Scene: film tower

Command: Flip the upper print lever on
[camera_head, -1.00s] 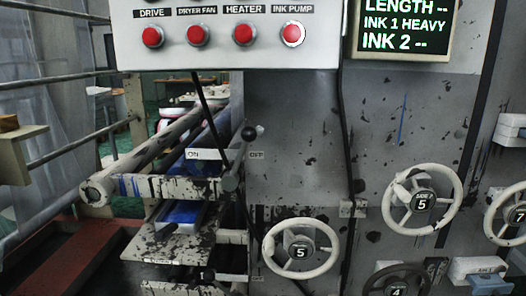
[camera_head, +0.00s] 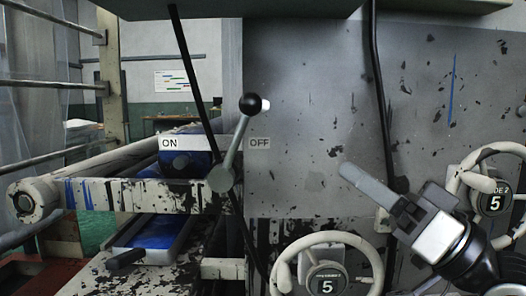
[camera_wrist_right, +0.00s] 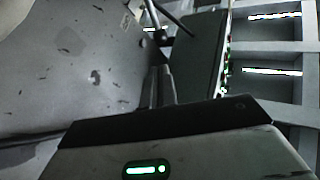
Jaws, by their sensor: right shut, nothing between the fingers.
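The upper print lever (camera_head: 234,143) has a grey shaft and a black ball knob. It rises from a round pivot on the left edge of the grey machine panel. It leans up and right, with its knob above the OFF label (camera_head: 260,143); the ON label (camera_head: 170,143) is to its left. My right gripper (camera_head: 345,170) is shut and empty, pointing up and left, to the right of and below the knob and apart from it. In the right wrist view its fingers (camera_wrist_right: 162,72) point toward a dark knob (camera_wrist_right: 160,37). My left gripper is out of view.
White handwheels (camera_head: 326,264) stand out from the panel below and right of the lever. A dark cable (camera_head: 196,70) hangs just left of the lever and another runs down the panel. A paint-stained roller frame (camera_head: 130,196) extends left. The panel between lever and gripper is bare.

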